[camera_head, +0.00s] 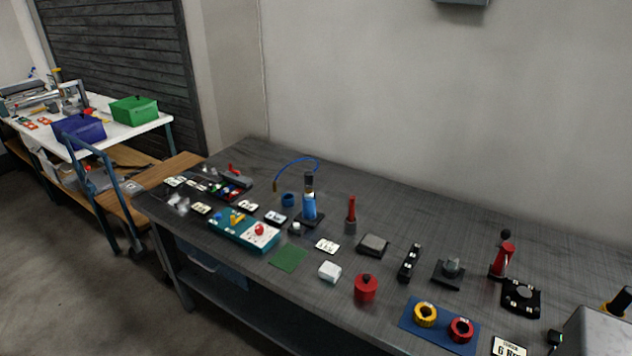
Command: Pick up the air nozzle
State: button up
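A blue curved hose (298,162) with a brass-coloured tip (276,186) arches over the rear left part of the dark table. It meets an upright blue body with a black top (309,200) on a dark base. This looks most like the air nozzle, but the parts are too small to be sure which piece it is. It stands upright on the table, with nothing holding it. My gripper is not in view.
The dark table (420,215) carries a teal panel (243,230), a red-handled tool (350,214), a red weight (366,289), a white block (330,271) and a blue mat (408,322) with yellow and red rings. A wall runs behind. The table's back strip is mostly clear.

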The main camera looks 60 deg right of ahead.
aim_at(308, 176)
jog(key=u, duration=0.05)
jog(key=i, duration=1)
jog(key=z, duration=0.05)
